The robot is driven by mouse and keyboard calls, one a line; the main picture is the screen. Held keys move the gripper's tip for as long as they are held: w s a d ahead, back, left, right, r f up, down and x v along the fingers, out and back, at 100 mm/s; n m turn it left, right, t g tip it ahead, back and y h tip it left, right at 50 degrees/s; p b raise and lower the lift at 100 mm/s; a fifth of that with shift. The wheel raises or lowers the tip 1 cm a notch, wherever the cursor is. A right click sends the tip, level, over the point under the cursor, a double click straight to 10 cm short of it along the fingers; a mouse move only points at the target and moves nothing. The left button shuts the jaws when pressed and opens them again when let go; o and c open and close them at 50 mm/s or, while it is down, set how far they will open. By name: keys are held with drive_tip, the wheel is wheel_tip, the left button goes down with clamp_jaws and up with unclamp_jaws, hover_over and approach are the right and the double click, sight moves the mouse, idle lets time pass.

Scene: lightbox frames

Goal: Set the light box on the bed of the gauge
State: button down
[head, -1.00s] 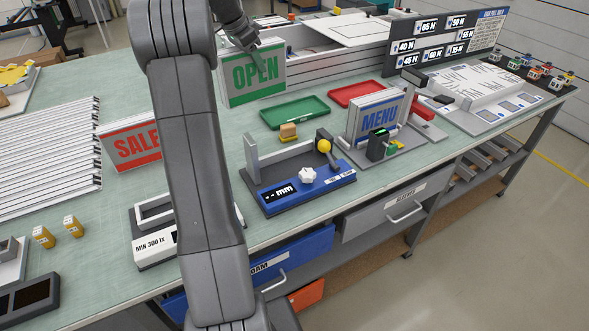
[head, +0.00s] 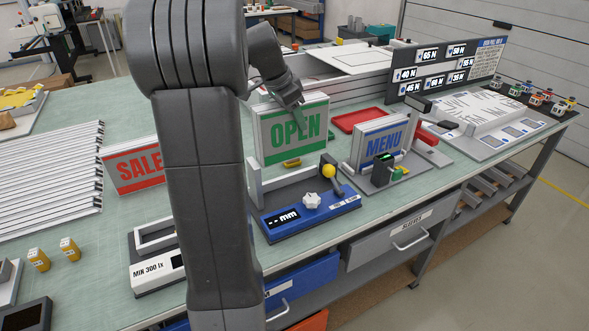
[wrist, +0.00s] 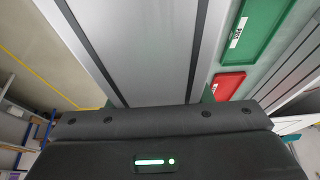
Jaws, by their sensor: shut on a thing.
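The light box with the green OPEN panel (head: 291,142) is upright in my gripper (head: 291,104), which is shut on its top edge. In the wrist view the box's grey face (wrist: 140,45) fills the middle, and the fingertips are hidden. The blue gauge (head: 312,214) stands near the table's front edge, with an mm display, a white knob and a yellow-ended lever. The OPEN box shows just behind the gauge and seems to be above the table; I cannot tell its exact height. Part of the gauge's bed (head: 290,188) shows between its upright plate and the lever.
A MENU light box (head: 378,145) stands in a device right of the gauge. A SALE box (head: 134,167) stands left, behind my arm. A lux meter (head: 156,278) sits front left. A red tray (head: 357,119) lies behind; a green tray (wrist: 262,22) shows in the wrist view.

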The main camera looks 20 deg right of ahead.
sight(278, 128)
wheel_tip(278, 128, down, 14)
drive_tip(key=shift+r, duration=0.2)
idle(0.4)
drive_tip(key=shift+f, duration=0.2)
drive_tip(key=c, duration=0.7)
unclamp_jaws()
drive_tip(key=shift+r, duration=0.15)
drive_tip(key=v, duration=1.2)
